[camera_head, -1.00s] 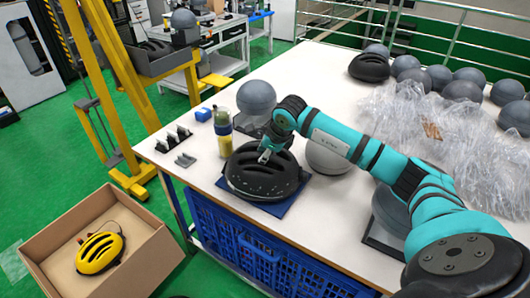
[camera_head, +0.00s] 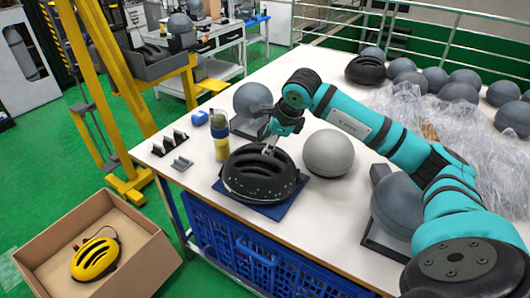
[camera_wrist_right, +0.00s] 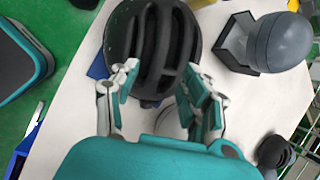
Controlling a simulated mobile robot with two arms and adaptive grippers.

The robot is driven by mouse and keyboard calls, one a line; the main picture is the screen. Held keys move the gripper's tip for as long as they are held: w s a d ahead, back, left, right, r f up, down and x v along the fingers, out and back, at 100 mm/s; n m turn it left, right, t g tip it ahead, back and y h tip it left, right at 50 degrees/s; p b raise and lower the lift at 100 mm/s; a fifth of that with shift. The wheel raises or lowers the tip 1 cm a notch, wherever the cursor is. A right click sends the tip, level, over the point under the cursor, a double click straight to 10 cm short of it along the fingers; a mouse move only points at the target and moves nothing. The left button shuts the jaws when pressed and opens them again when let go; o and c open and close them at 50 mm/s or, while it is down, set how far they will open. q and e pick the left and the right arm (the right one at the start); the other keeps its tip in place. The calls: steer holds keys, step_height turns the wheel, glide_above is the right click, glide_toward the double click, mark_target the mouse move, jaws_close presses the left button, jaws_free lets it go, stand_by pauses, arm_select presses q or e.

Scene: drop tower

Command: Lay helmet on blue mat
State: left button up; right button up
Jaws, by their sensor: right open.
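A black helmet (camera_head: 258,172) with long vents sits upright on the blue mat (camera_head: 272,212) near the table's front edge. Bare mat shows along its front and right side. In the right wrist view the helmet (camera_wrist_right: 152,40) fills the top middle, with a corner of the mat (camera_wrist_right: 97,68) at its left. My right gripper (camera_head: 270,148) is just above the helmet's top, jaws open. My left gripper is not in view.
A light grey ball (camera_head: 329,153) stands right of the helmet, and a bottle (camera_head: 221,138) stands to its left. A dark grey headform (camera_head: 254,99) is behind. Clear plastic wrap (camera_head: 420,120) covers the right side. A cardboard box (camera_head: 95,245) holds a yellow helmet.

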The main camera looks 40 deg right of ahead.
steer(key=shift+v, duration=1.7)
